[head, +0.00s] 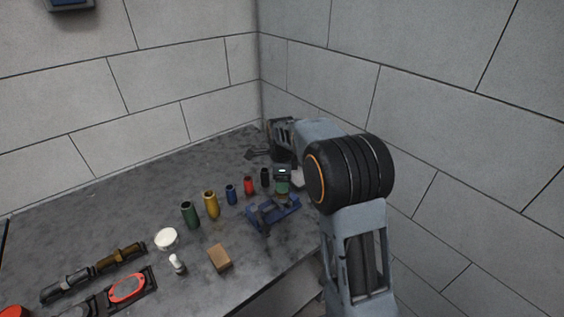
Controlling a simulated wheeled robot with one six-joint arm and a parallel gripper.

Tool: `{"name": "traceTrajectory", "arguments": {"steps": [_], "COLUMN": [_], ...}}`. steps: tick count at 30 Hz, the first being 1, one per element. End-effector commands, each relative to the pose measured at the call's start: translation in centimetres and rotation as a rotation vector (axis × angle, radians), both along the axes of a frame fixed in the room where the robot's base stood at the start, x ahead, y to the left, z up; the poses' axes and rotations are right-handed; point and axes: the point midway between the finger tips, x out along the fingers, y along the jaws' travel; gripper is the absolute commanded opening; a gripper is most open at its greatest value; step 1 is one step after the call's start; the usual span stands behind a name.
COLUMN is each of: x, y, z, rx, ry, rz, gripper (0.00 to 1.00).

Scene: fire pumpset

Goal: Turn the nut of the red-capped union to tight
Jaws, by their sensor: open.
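I cannot clearly make out a red-capped union or its nut in the head view. A dark pipe-like piece (68,285) and a brass-coloured one (120,257) lie in line at the lower left; neither shows a clear red cap. A red oval-rimmed piece (127,288) sits on a dark base beside them. My gripper (257,154) is open over the far back corner of the bench, well away from these pieces. Its jaws look empty. My arm comes in from the right and hides part of the bench there.
A blue fixture (272,213), wooden block (220,258) and white disc (166,239) are nearby. Walls close the back and right. The left back bench is clear.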

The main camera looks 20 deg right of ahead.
Motion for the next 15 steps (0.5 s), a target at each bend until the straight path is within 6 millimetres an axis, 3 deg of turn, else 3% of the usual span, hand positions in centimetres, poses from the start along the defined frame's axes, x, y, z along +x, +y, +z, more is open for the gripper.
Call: {"name": "traceTrajectory", "arguments": {"steps": [6, 15], "x": [0.1, 0.0], "y": [0.1, 0.1], "z": [4.5, 8.2], "rx": [0.000, 0.000], "ry": [-0.005, -0.003], "rz": [0.000, 0.000], "gripper": [0.70, 0.70]}}
